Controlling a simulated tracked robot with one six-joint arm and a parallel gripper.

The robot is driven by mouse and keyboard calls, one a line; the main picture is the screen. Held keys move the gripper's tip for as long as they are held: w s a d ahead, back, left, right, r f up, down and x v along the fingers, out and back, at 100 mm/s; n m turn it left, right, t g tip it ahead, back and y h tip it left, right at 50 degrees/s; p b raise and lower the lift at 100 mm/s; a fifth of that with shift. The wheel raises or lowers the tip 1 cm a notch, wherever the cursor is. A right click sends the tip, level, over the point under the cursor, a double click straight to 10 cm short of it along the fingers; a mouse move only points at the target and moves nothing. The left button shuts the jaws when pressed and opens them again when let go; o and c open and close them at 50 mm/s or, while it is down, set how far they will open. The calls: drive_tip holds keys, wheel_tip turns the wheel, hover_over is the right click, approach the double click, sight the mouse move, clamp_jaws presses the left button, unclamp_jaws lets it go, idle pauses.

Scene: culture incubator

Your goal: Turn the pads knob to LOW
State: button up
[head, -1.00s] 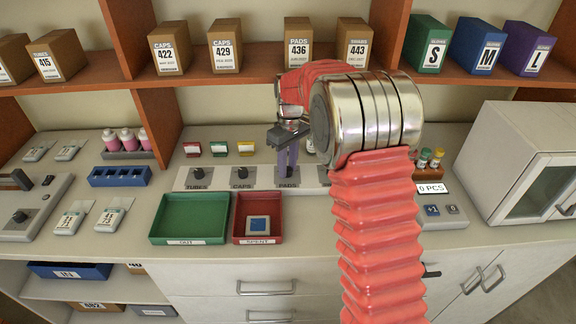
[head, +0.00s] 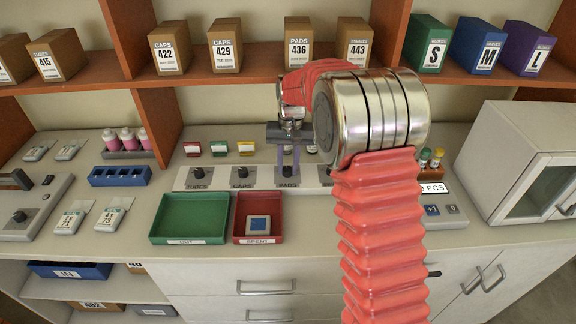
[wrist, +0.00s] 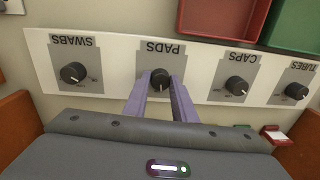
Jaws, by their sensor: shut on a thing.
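The pads knob (wrist: 160,80) is a black dial on a grey plate marked PADS, which reads upside down in the wrist view. My gripper (wrist: 160,86) has its two purple fingers shut around this knob, one on each side. The knob's white pointer mark and the small setting letters are too small or hidden to read. In the head view my gripper (head: 288,170) points down at the PADS place on the panel, and the fingers partly cover the knob.
The swabs knob (wrist: 73,74), caps knob (wrist: 236,86) and tubes knob (wrist: 296,91) share the white panel (head: 215,178). The green tray (head: 190,218) and red tray (head: 258,238) lie in front. A shelf with boxes (head: 298,44) is above.

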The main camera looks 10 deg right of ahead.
sight(290, 169)
drive_tip(key=shift+m, duration=0.9)
drive_tip(key=o, duration=1)
drive_tip(key=shift+o, duration=0.2)
drive_tip(key=shift+r, duration=0.1)
wheel_tip(290, 169, up, 14)
drive_tip(key=shift+d+f, duration=0.2)
drive_tip(key=shift+d, duration=0.1)
drive_tip(key=shift+s, duration=0.15)
